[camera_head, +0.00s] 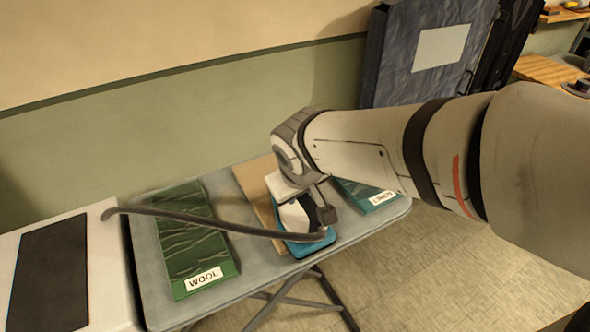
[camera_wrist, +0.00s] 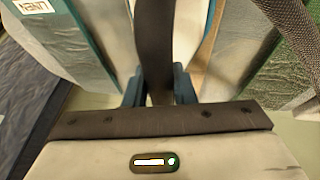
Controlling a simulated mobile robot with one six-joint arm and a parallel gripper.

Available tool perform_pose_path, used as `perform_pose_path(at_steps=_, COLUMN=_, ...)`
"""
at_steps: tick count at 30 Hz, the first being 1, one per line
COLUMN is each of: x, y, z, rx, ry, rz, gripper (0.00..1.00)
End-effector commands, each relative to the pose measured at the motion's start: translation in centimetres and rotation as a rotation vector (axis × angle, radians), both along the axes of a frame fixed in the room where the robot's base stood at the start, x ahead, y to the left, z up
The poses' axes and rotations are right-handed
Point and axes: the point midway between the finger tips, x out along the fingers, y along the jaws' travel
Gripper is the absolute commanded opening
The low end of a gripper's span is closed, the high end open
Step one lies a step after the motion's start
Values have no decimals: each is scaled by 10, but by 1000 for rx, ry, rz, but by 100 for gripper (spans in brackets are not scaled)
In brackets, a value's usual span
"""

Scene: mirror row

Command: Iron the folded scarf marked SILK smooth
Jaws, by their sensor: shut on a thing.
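My gripper (camera_head: 318,207) is shut on the dark handle (camera_wrist: 154,45) of an iron with a pale body (camera_head: 294,216) and a teal base (camera_head: 310,245). The iron is over the near middle of the ironing board (camera_head: 243,275); whether it touches the cloth under it is unclear. A tan folded cloth (camera_head: 256,187) lies partly under the iron and shows in the wrist view (camera_wrist: 207,62). No SILK label can be read; the iron and arm hide much of this cloth.
A green cloth marked WOOL (camera_head: 190,235) lies to the left. A teal cloth (camera_head: 360,192), marked LINEN in the wrist view (camera_wrist: 36,6), lies to the right, partly behind my arm. The iron's dark cord (camera_head: 190,218) crosses over the WOOL cloth. A white-topped unit (camera_head: 100,265) stands left.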

Motion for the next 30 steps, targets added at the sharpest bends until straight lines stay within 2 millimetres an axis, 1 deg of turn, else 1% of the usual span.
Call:
perform_pose_path(at_steps=4, x=-1, y=-4, z=8, rx=2, ry=-2, rz=0, gripper=0)
perform_pose_path(at_steps=5, x=-1, y=-3, z=13, rx=4, ry=-5, rz=0, gripper=0)
perform_pose_path(at_steps=6, x=-1, y=-3, z=24, rx=6, ry=-7, rz=-1, gripper=0)
perform_pose_path(at_steps=8, x=-1, y=-4, z=27, rx=4, ry=-4, rz=0, gripper=0)
perform_pose_path(at_steps=27, x=-1, y=-3, z=77, rx=4, ry=-4, rz=0, gripper=0)
perform_pose_path(at_steps=30, x=-1, y=-3, z=81, rx=3, ry=-4, rz=1, gripper=0)
